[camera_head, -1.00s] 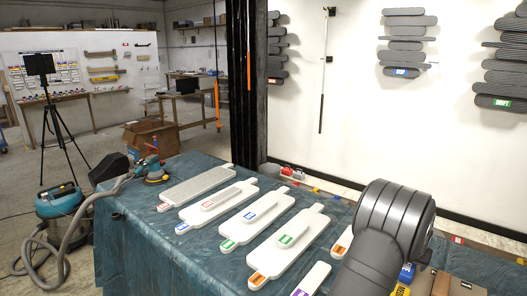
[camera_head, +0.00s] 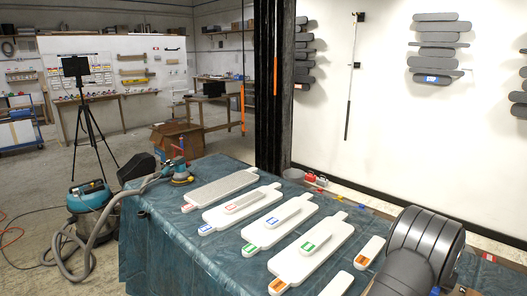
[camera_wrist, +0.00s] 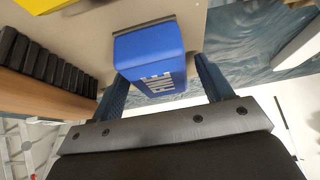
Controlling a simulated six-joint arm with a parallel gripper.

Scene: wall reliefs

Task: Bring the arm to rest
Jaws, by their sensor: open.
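My gripper (camera_wrist: 160,82) shows in the wrist view, its two dark blue fingers apart. A blue block (camera_wrist: 150,58) marked "FINE" sits between the fingers; I cannot tell whether they touch it. The block appears to rest on a light brown surface (camera_wrist: 225,22). In the head view my arm rises at the lower right, and its gripper end is out of frame.
A table with a blue cloth (camera_head: 165,235) carries several pale boards (camera_head: 312,248) with coloured labels and a sander (camera_head: 181,178). In the wrist view, a row of black pieces (camera_wrist: 45,60) and a yellow item (camera_wrist: 42,4) lie beside the block.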

